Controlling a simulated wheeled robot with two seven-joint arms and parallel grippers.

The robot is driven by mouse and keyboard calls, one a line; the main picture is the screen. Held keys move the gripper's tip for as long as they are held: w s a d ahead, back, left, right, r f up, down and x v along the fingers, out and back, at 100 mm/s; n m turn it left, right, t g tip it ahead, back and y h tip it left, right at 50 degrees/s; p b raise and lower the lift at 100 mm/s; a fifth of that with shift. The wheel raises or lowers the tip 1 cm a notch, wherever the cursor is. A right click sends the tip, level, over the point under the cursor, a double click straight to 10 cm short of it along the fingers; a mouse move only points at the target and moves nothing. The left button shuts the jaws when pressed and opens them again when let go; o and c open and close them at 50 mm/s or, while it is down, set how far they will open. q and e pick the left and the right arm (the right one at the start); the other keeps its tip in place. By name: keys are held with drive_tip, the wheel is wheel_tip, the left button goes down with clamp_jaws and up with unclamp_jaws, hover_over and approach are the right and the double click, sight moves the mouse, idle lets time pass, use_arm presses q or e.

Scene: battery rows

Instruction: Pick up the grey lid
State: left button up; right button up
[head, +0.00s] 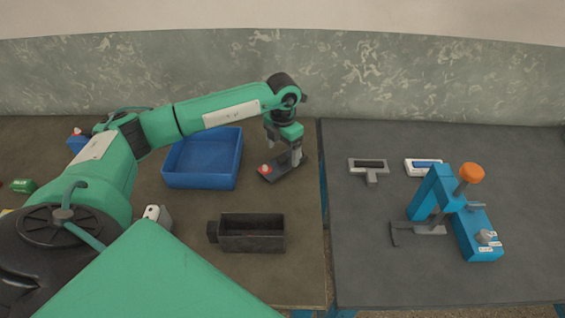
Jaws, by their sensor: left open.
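A flat dark grey plate (273,173), which looks like the grey lid, lies on the brown table right of the blue tray. A small red and white piece (264,169) shows at its left end. My left gripper (296,158) points down at the right part of the plate, with its fingers open. The fingers hide part of the plate, and I cannot tell whether they touch it. My right gripper is not in view.
The blue tray (203,184) stands left of the plate. An open dark box (250,245) is nearer.

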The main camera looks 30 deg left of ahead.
sight(282, 157)
use_arm(q)
wheel_tip(282, 157, down, 4)
drive_tip(key=shift+s+p, duration=0.15)
drive_tip(key=shift+p, duration=0.15)
drive_tip(key=c, duration=1.2)
drive_tip(key=shift+o, duration=0.2)
drive_tip(key=shift+r, duration=0.1)
